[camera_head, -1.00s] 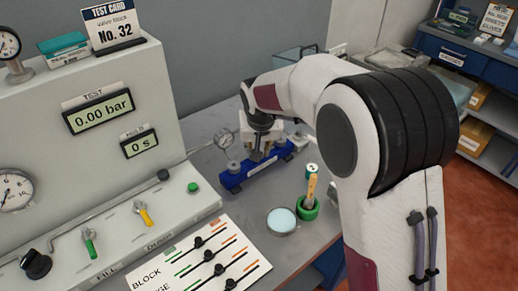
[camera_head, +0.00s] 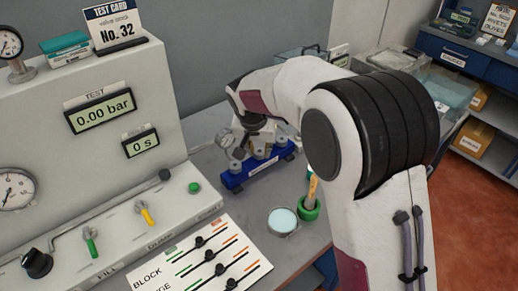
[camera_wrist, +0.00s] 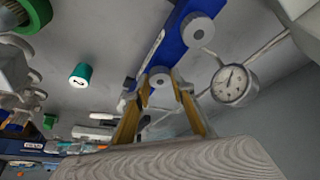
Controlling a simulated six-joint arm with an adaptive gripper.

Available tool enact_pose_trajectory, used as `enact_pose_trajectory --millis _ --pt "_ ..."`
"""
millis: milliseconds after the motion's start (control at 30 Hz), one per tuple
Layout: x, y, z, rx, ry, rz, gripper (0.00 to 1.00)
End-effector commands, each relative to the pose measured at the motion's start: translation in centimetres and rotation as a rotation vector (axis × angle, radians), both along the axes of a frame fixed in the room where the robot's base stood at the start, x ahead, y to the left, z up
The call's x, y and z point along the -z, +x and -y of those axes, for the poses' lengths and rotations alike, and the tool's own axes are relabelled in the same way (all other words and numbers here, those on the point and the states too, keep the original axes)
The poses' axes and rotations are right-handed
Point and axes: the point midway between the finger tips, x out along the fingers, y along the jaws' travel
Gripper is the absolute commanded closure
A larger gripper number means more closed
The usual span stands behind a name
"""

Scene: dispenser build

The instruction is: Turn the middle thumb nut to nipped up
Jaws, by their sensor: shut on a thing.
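The blue valve block (camera_head: 236,180) stands on the grey bench beside the test panel, and crosses the top of the wrist view (camera_wrist: 172,40). In the wrist view, one grey thumb nut (camera_wrist: 198,30) sits clear of the fingers, higher up the block. The middle thumb nut (camera_wrist: 160,74) lies between my fingertips. My gripper (camera_wrist: 162,88) has yellowish fingers and is shut on this nut. In the head view my wrist hangs over the block and hides most of the nuts. Whether the nut is loose or nipped up cannot be told.
A round gauge (camera_wrist: 234,84) stands close beside the block. A shallow dish (camera_head: 283,221) and a green cup (camera_head: 309,210) with a wooden-handled tool stand in front. The panel (camera_head: 100,150) reads 0.00 bar. A block gauge card (camera_head: 200,262) lies at the front.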

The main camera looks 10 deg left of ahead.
Motion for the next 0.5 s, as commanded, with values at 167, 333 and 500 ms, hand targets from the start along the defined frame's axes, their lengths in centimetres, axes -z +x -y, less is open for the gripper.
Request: enact_pose_trajectory --millis 167,333,500 --pt "0.02 -0.02 -0.02 -0.001 0.0 -0.001 0.98" --pt "0.02 -0.02 -0.01 -0.001 0.0 -0.001 0.59" --pt "0.02 -0.01 -0.01 -0.001 0.0 -0.001 0.59"
